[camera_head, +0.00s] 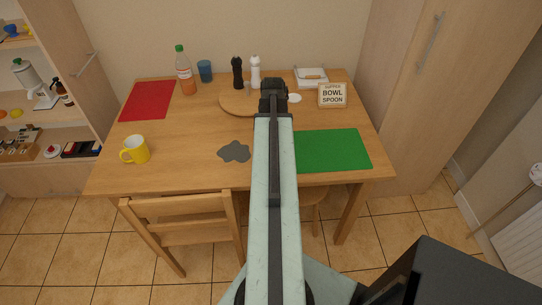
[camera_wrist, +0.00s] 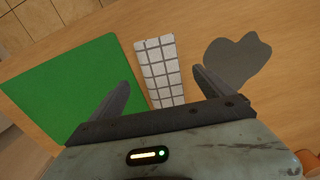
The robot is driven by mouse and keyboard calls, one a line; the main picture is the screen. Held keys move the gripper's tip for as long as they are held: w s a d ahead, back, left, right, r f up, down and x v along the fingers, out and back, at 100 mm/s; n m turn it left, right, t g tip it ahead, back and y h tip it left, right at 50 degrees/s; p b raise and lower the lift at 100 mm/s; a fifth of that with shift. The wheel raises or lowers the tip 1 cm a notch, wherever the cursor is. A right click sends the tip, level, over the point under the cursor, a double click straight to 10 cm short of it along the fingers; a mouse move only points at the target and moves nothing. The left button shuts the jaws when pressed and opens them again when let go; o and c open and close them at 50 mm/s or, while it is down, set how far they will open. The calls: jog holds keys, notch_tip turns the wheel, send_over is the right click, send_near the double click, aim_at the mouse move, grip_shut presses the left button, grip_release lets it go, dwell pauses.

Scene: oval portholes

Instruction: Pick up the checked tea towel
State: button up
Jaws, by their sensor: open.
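The checked tea towel (camera_wrist: 158,72), white with dark grid lines, lies flat on the wooden table as a narrow strip in the wrist view. My gripper (camera_wrist: 161,78) is open and empty, one finger to each side of the towel in the picture. The height of the fingers above the table is hard to tell. The near end of the towel is hidden behind my gripper's palm. In the head view my arm covers the towel and the fingers do not show.
A green mat (camera_head: 333,150) and a grey flat patch (camera_head: 234,152) lie either side of the arm on the table (camera_head: 190,165). A yellow mug (camera_head: 136,149), round wooden board (camera_head: 234,104), bottle (camera_head: 185,75), two mills and a sign (camera_head: 332,95) stand around. A chair (camera_head: 185,225) is in front.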

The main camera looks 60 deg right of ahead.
notch_tip(320, 180, down, 5)
jog(key=b, duration=0.5)
jog(key=shift+w+d+f, duration=0.1)
jog(key=shift+d+f, duration=0.05)
jog(key=shift+f, duration=0.05)
jog(key=shift+r, duration=0.2)
jog(key=c, duration=1.5)
notch_tip(320, 180, up, 10)
jog(key=p, duration=1)
